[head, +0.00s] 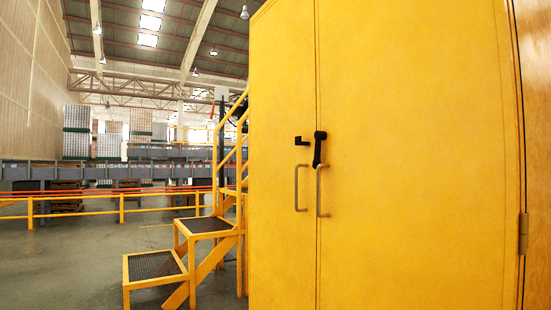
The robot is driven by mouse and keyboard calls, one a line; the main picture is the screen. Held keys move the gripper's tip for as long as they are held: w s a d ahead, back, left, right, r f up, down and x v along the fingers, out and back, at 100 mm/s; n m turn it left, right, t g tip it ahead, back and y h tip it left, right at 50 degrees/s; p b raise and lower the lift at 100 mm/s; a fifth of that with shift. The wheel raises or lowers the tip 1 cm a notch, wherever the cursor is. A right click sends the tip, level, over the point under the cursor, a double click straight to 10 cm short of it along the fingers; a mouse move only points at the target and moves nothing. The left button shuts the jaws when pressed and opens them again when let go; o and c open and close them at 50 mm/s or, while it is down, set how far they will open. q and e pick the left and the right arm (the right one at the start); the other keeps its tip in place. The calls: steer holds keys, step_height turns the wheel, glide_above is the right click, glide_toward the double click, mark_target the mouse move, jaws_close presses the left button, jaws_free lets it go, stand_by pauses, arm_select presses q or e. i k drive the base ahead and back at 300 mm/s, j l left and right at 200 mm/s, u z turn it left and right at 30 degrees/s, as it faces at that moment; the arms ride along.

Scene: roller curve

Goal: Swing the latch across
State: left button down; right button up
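A black latch (319,148) sits on the front of a tall yellow cabinet (420,120), just right of the seam between its two doors. Its arm hangs down, close to vertical. A small black catch (301,141) is fixed on the left door, left of the latch and apart from it. Below them are two upright metal handles, one on the left door (297,188) and one on the right door (319,192). Both doors look closed. Neither of my grippers is in the head view.
Yellow steps (208,225) with dark treads stand left of the cabinet. A yellow railing (80,207) runs behind them. The grey floor (70,265) at the left is open. A hinge (523,233) shows at the cabinet's right edge, beside a brown wooden surface (538,120).

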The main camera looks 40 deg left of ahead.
mark_target(319, 135)
steer(key=u, duration=1)
steer(key=i+j+u, duration=0.25)
steer(key=i+j, duration=0.15)
steer(key=i, duration=0.15)
steer(key=i+j+u, duration=0.25)
steer(key=i, duration=0.3)
steer(key=i+j+u, duration=0.25)
steer(key=i, duration=0.35)
steer(key=i+u, duration=0.25)
steer(key=i, duration=0.35)
steer(key=i+j+z, duration=0.1)
steer(key=i+z, duration=0.35)
steer(key=i+j+z, duration=0.25)
steer(key=z, duration=0.15)
